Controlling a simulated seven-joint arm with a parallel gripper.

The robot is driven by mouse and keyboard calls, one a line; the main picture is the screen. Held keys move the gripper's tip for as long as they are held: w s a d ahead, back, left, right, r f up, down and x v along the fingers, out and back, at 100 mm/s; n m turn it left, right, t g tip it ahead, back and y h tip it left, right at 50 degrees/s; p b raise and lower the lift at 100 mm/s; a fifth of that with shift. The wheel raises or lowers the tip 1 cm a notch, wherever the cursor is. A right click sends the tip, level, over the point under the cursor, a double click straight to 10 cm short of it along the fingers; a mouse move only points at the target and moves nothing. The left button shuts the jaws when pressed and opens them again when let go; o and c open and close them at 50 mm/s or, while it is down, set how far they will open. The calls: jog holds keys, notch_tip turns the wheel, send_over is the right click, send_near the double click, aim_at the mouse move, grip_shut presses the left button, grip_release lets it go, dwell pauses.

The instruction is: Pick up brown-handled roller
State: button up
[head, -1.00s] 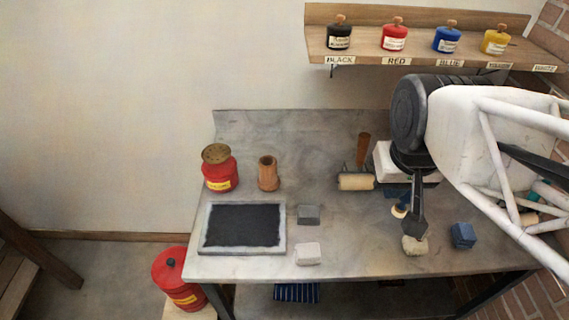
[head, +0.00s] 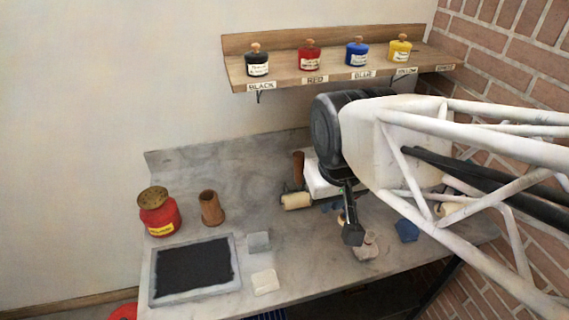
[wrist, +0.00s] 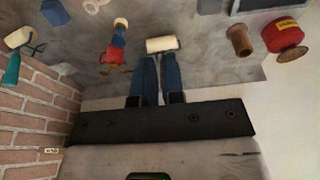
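The brown-handled roller has a cream cylinder (head: 296,201) and an upright brown handle (head: 298,168). In the wrist view, my gripper's (wrist: 160,60) two blue fingers show a narrow gap with nothing held. Their distance to the roller is hard to judge.
A blue block (head: 406,230) and a small pale object (head: 366,246) are near my gripper. Another roller (wrist: 18,38) shows in the wrist view. A wooden shelf (head: 290,80) holding ink jars is above the table.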

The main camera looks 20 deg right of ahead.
jog(key=o, duration=1)
jog(key=m+g, duration=0.3)
jog(key=m, duration=0.6)
send_over(299, 154)
jog(key=f, duration=0.4)
jog(key=shift+a+f, duration=0.25)
jog(key=shift+f, duration=0.1)
jog(key=shift+w+f, duration=0.1)
jog(key=shift+w, duration=0.1)
jog(key=shift+s+d+f, duration=0.1)
jog(key=shift+f, duration=1.2)
